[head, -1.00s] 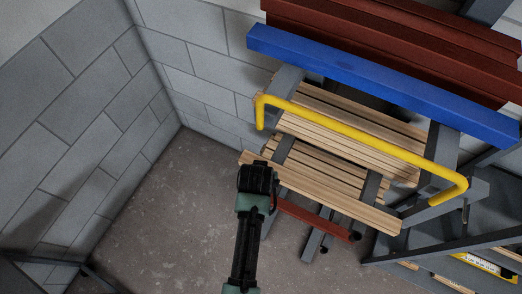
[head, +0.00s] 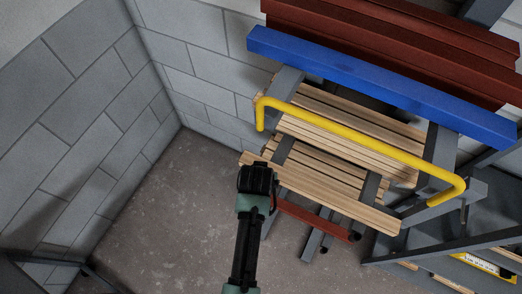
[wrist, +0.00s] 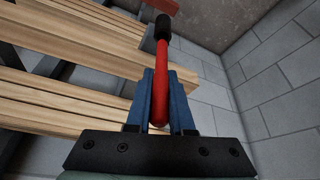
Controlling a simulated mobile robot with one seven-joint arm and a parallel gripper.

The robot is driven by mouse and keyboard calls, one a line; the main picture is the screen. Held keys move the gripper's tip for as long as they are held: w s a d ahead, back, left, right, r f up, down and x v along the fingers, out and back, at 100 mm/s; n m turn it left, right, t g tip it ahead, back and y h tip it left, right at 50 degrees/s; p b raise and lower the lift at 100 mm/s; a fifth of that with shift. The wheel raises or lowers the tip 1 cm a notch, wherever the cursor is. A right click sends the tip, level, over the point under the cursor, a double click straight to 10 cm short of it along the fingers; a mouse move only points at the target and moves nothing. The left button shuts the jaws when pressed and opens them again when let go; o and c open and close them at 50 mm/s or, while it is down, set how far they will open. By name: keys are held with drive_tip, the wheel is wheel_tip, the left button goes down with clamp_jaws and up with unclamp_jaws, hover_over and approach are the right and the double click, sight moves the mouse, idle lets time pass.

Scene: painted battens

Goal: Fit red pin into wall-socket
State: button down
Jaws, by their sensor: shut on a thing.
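A red pin (wrist: 160,85) with a black end (wrist: 163,27) is between the blue fingers of my gripper (wrist: 162,75) in the wrist view. My gripper is shut on it, and the black end points away from the fingers. In the head view my gripper (head: 258,178) is in front of the lower wooden battens' left end, above the floor, and its fingers and the pin are mostly hidden. I cannot make out the wall-socket in either view.
A rack holds wooden battens (head: 340,185), a blue batten (head: 380,85) and dark red battens (head: 390,35). A yellow bent rail (head: 360,141) spans its front. A dark red bar (head: 312,218) juts out low. Block walls (head: 75,120) meet at the left; the floor (head: 165,220) there is clear.

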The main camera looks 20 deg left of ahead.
drive_tip(key=shift+f+b, duration=1.9)
drive_tip(key=shift+f, duration=0.65)
drive_tip(key=c, duration=0.7)
unclamp_jaws()
drive_tip(key=b+v, duration=0.1)
drive_tip(key=v, duration=1.2)
drive_tip(key=shift+w, duration=0.1)
